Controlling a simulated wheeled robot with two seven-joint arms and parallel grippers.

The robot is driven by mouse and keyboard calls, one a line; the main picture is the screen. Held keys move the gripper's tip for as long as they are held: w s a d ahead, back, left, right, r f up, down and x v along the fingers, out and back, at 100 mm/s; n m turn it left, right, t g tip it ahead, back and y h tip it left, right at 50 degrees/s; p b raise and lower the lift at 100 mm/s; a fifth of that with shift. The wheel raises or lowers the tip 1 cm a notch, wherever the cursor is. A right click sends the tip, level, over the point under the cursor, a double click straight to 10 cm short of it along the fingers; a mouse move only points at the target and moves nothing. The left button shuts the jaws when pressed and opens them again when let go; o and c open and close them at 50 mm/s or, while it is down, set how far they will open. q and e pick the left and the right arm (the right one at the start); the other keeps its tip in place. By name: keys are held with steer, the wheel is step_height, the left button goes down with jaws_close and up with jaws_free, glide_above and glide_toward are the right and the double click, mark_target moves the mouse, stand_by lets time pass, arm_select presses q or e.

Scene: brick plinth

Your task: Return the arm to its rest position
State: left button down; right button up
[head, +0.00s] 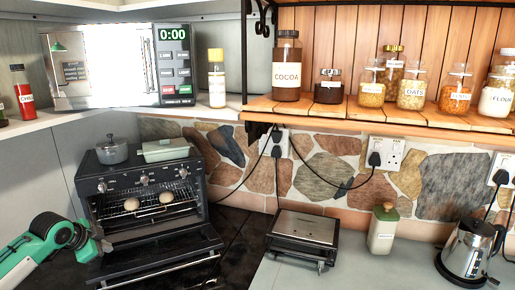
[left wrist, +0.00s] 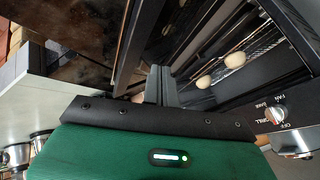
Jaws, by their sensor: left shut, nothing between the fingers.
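My left arm (head: 45,245), green and black, comes in from the left in the head view. Its left gripper (head: 105,246) is beside the left edge of the open toaster oven, near the lowered door. In the left wrist view the left gripper (left wrist: 161,84) has its grey fingers together with nothing between them, in front of the oven opening. My right gripper is not in view.
The black oven (head: 95,187) has its door (head: 160,262) folded down and two pale rolls (head: 132,204) on its rack. A pot (head: 111,151) and a lidded dish (head: 166,149) stand on top. A grill press (head: 305,236), jar (head: 382,230) and kettle (head: 468,248) stand to the right.

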arm_select(q)
steer(key=s+d+f+g, duration=0.2)
steer(key=s+d+f, duration=1.2)
steer(key=d+f, duration=0.4)
steer(key=s+d+f+n+g+y, duration=0.15)
steer(key=s+n, duration=0.35)
steer(key=s, duration=0.8)
steer(key=s+d+n+g, duration=0.15)
steer(key=s+n, duration=0.25)
steer(key=s, duration=0.9)
steer(key=s+f+x, duration=0.1)
steer(key=s+x, duration=0.2)
steer(key=x, duration=1.2)
steer(key=s+a+f+x, duration=0.1)
steer(key=s+x, duration=0.3)
steer(key=x, duration=1)
steer(key=s+a+f+g, duration=0.1)
steer(key=s+a+f, duration=0.1)
steer(key=s+f, duration=1.7)
steer(key=shift+s+a+f+g, duration=0.25)
steer(key=shift+a+f+g, duration=0.05)
steer(key=shift+f, duration=0.35)
